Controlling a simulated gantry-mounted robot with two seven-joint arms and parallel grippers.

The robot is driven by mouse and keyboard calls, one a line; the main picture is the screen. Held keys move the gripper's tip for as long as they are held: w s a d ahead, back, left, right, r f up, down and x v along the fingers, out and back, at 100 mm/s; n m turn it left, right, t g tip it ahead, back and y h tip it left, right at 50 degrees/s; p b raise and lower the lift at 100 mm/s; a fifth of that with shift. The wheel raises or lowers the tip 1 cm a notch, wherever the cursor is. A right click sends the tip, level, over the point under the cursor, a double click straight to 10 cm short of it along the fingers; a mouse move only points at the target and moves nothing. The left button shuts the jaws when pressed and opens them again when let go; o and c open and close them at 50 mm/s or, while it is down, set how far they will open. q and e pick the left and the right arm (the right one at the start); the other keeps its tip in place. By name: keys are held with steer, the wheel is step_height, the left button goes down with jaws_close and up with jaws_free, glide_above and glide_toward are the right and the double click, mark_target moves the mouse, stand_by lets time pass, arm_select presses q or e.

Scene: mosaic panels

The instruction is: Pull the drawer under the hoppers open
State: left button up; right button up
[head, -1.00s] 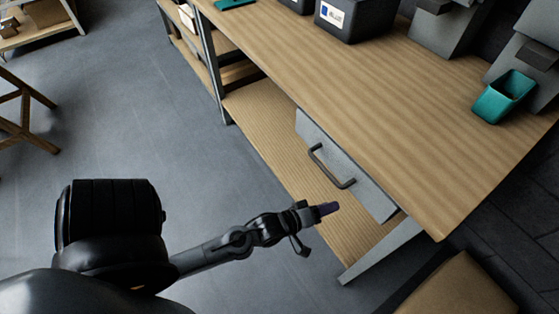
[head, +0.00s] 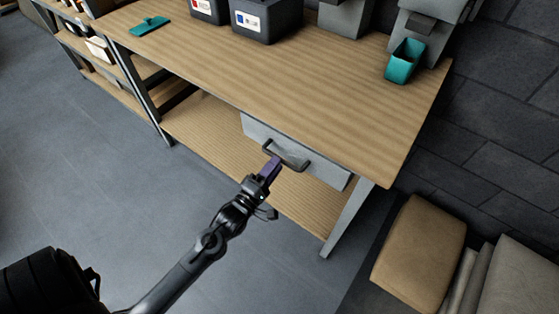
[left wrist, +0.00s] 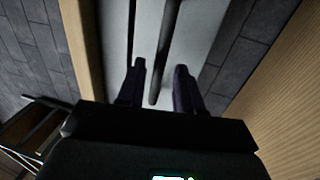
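The grey drawer (head: 322,170) sits under the workbench top, its front close beneath the bench edge. Its dark bar handle (head: 292,160) stands out from the front. My left gripper (head: 271,166) is at the handle's left part in the head view. In the left wrist view, the left gripper (left wrist: 160,82) is open, with one finger on each side of the handle (left wrist: 166,50) and visible gaps beside it. The pale drawer front (left wrist: 205,25) lies beyond the fingers. The grey hoppers (head: 345,18) stand at the back of the bench. My right gripper is not in view.
A teal cup (head: 404,62) stands under the right hopper. Dark bins (head: 268,22) and a teal item (head: 149,25) are on the workbench (head: 300,88). A lower shelf (head: 205,135) runs beneath. A tan cushion-like block (head: 420,252) lies right of the bench leg. Floor in front is clear.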

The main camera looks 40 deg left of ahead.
arm_select(q)
steer(key=shift+b+x, duration=0.4)
steer(key=shift+x, duration=1.35)
jaws_close()
